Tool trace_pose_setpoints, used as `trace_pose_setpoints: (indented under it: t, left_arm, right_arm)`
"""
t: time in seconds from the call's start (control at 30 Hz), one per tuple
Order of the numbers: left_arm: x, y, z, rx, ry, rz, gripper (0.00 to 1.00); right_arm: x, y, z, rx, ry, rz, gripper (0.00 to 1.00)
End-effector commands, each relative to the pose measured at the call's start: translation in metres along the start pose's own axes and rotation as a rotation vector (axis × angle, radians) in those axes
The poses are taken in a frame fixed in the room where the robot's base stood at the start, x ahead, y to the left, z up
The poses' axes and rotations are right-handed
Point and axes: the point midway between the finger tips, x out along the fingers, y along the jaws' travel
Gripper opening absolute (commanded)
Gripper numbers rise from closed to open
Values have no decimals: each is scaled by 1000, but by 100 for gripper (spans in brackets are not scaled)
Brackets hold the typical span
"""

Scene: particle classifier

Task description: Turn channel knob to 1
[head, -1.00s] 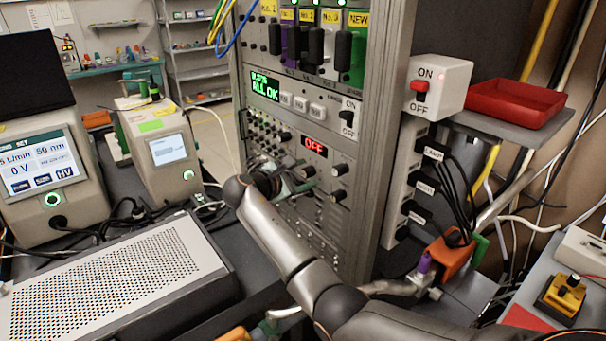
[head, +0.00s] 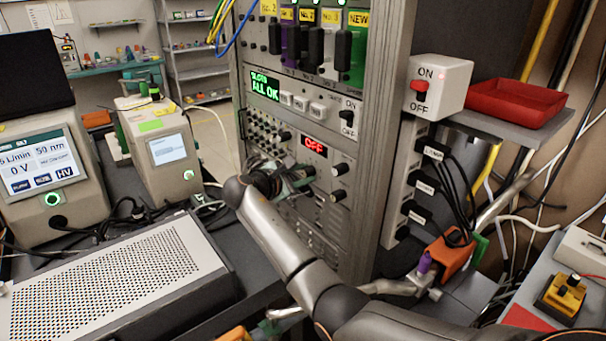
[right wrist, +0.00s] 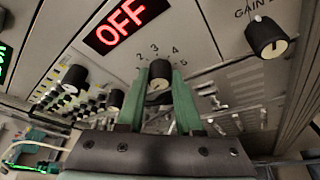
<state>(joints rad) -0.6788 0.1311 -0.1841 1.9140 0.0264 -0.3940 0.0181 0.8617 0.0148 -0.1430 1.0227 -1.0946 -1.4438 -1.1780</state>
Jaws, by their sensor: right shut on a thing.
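The channel knob (right wrist: 160,80) is a small black knob with a pale face, below the red OFF display (right wrist: 120,22) in the right wrist view. The digits 2, 3, 4 and 5 show around it; a 1 is not visible. My right gripper (right wrist: 161,78) has green fingers on either side of the knob and is shut on it. In the head view my right gripper (head: 303,181) is at the rack panel below the OFF display (head: 314,147), and it largely hides the knob area. The knob's exact pointer direction is unclear. My left gripper is out of view.
A gain knob (right wrist: 268,38) sits to the right of the gripper, and other black knobs (right wrist: 74,79) are to the left. The rack's right post (head: 397,150) stands beside the panel. A perforated grey box (head: 110,280) lies in front on the left.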

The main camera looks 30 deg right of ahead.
Motion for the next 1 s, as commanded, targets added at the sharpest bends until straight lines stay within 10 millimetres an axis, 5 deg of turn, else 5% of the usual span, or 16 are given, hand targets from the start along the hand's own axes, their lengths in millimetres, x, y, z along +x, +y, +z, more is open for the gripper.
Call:
trace_pose_setpoints:
  t: [0.43, 1.0]
  left_arm:
    - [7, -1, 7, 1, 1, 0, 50]
    - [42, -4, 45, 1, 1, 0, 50]
  right_arm:
    - [1, -4, -2, 228, -3, 96, 0]
    - [2, -7, -4, 619, -8, 262, 0]
